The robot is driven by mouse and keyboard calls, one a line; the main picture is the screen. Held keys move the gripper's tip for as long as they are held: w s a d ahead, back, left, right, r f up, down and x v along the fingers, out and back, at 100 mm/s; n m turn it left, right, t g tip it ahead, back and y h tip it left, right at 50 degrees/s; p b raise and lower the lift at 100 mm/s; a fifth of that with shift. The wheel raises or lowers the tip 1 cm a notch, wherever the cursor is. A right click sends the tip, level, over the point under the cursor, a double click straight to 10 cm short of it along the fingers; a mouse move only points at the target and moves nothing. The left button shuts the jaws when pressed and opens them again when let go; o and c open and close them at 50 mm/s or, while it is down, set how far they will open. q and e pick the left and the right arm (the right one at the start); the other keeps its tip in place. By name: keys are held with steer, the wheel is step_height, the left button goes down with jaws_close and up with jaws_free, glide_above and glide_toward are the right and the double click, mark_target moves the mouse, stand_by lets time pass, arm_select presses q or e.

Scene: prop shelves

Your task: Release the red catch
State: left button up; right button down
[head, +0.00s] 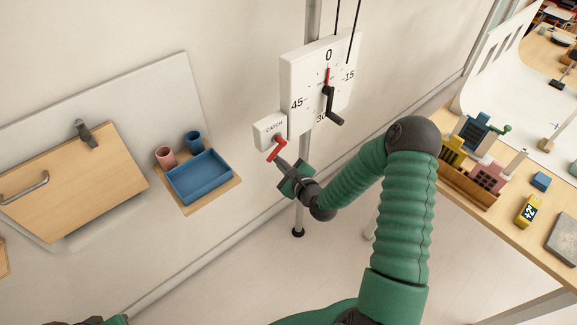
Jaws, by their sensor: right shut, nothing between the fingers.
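The red catch (278,146) is a small bent lever on a white box marked CATCH (270,128), at the lower left of a white dial board (305,78). Its lower end points down and left. My right gripper (282,163) is shut and empty just below and right of the lever. Its fingertips are very close to the lever; I cannot tell whether they touch it. My left gripper's fingers do not show; only a bit of dark and green arm shows at the bottom left edge.
The dial has a red pointer near 0 and a black crank (331,105). Left of it, a small shelf holds a blue tray (200,178), a pink cup (165,157) and a blue cup (193,140). A wooden flap (75,180) hangs further left. A table with toy blocks stands right.

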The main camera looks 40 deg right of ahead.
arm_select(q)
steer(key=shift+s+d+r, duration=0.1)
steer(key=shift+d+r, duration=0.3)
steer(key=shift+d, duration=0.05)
arm_select(e)
steer(key=shift+s+r, duration=0.1)
steer(key=shift+r, duration=0.35)
steer(key=shift+a+r, duration=0.1)
